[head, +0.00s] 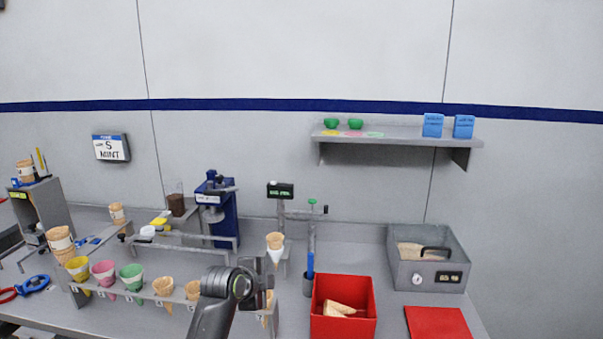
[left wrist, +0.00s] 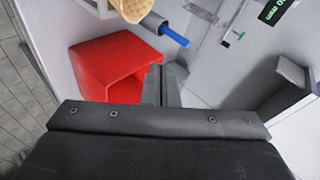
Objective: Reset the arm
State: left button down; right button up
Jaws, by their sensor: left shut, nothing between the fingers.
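My left gripper (head: 262,275) is in the head view, raised over the front of the counter near the right end of the cone rack (head: 205,308). In the left wrist view its fingers (left wrist: 162,85) are together with nothing between them. A cone with a white wrap (head: 275,246) stands just behind the gripper in the head view. A cone (left wrist: 135,10) also shows at the top of the left wrist view. My right gripper is not in view.
A red bin (head: 343,325) with cone pieces stands right of my gripper. A blue-handled tool (head: 310,265) stands in a holder behind it. A grey box (head: 428,275) and a red mat (head: 438,322) are at the right. A wall shelf (head: 395,134) hangs above.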

pick_arm(q)
jog(key=s+a+f+n+g+y, duration=0.1)
jog(key=s+a+f+n+y, duration=0.1)
jog(key=s+a+f+n, duration=0.5)
jog(key=s+a+f+n+g+y, duration=0.1)
jog(key=s+a+f+n, duration=0.2)
jog(key=s+a+f, duration=0.75)
jog(key=s+a+r+n+g+y, duration=0.15)
jog(key=s+n, duration=0.35)
jog(key=s, duration=1)
jog(key=s+a+n+g+y, duration=0.2)
jog(key=s+a+n, duration=0.15)
jog(key=s, duration=1.15)
notch_tip(320, 180, down, 27)
jog(key=a+n+g+b, duration=0.1)
jog(key=g, duration=0.1)
jog(key=s+d+f+h+b, duration=0.1)
jog(key=s+f, duration=1.4)
jog(key=shift+f+g, duration=0.35)
jog(key=shift+g, duration=0.1)
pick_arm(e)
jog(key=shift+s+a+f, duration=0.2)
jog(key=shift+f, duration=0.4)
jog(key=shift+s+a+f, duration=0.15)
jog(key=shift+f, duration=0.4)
